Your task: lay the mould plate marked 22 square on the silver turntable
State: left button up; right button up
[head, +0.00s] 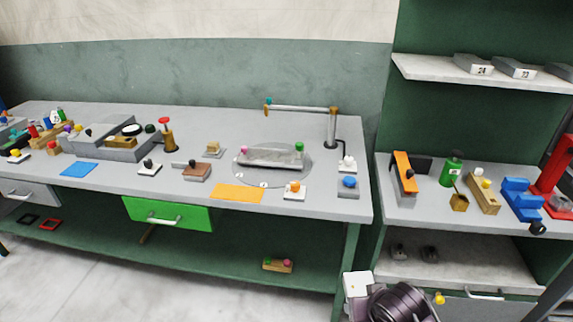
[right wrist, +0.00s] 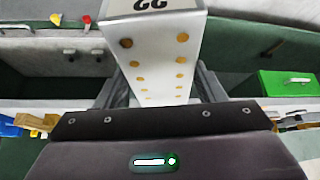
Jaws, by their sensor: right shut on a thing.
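My right gripper (right wrist: 156,88) is shut on a pale mould plate (right wrist: 155,55) with two rows of copper-coloured dots. Its end mark shows upside down and partly cut off at the top of the right wrist view; it looks like 22. In the head view the dark right wrist (head: 400,303) is at the bottom, right of the bench's front corner; the fingers are not clear there. The silver turntable (head: 243,172) is a round disc on the long bench. A grey bar (head: 272,159) with a pink and a green knob lies across it. My left gripper is not in view.
Plates marked 24 (head: 480,67) and 23 (head: 521,70) lie on the upper shelf (head: 440,72). A swing arm on a post (head: 331,125) stands behind the turntable. An orange mat (head: 237,193) and orange-knobbed block (head: 295,189) are in front. A green drawer (head: 168,215) sticks out below.

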aim_at(272, 156)
jog(key=i+j, duration=0.25)
jog(key=i+j+z, duration=0.15)
jog(key=i+j, duration=0.15)
jog(key=j, duration=0.15)
jog(key=i+j, duration=0.25)
jog(key=j, duration=0.15)
jog(key=i+j+z, duration=0.15)
jog(key=i+j, duration=0.3)
jog(key=j, duration=0.35)
jog(key=i+j+z, duration=0.15)
jog(key=j, duration=0.25)
jog(key=i, duration=0.1)
